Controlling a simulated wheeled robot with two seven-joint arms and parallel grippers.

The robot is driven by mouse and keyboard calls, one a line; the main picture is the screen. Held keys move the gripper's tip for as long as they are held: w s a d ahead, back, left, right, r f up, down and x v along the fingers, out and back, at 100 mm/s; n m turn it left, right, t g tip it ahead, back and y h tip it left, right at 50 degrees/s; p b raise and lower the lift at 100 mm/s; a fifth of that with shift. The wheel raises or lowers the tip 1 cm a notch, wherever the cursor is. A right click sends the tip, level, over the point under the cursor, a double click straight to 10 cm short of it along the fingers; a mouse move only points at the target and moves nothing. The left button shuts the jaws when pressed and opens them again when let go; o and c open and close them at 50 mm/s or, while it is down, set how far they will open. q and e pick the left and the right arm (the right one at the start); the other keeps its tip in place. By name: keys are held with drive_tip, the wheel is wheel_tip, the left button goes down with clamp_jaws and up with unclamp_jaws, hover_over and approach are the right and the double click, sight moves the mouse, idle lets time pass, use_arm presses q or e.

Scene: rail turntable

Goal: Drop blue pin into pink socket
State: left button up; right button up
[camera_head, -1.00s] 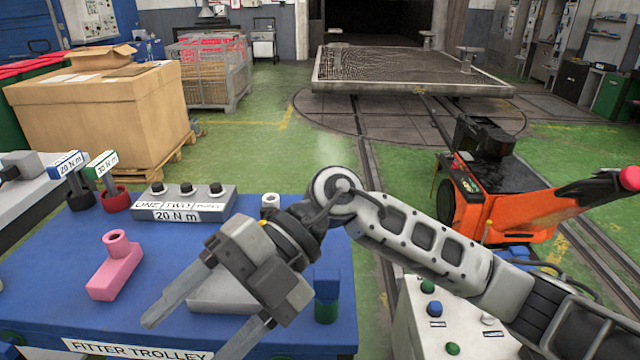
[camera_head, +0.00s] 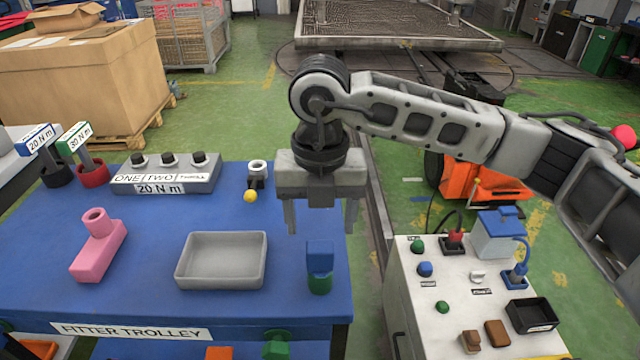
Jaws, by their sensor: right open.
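The blue pin (camera_head: 319,256) stands upright near the right edge of the blue trolley top, with a green lower part (camera_head: 320,284) under it. The pink socket (camera_head: 97,250) lies at the left of the trolley top, a pink block with a round ring opening (camera_head: 95,215) at its far end. My right gripper (camera_head: 321,230) is open and empty, with its fingers pointing down. In the picture it is just above the blue pin, apart from it. My left gripper is out of view.
A grey tray (camera_head: 222,283) lies between socket and pin. Behind are a grey box with black knobs (camera_head: 166,178), a white ring with a yellow ball (camera_head: 250,196), and two labelled tools (camera_head: 90,165). A white control cabinet (camera_head: 440,335) stands to the right, across a gap.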

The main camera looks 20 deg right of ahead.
sight(320, 244)
wheel_tip(320, 244, down, 8)
drive_tip(key=shift+f+p, duration=0.1)
drive_tip(key=shift+p, duration=0.3)
drive_tip(key=c, duration=1.2)
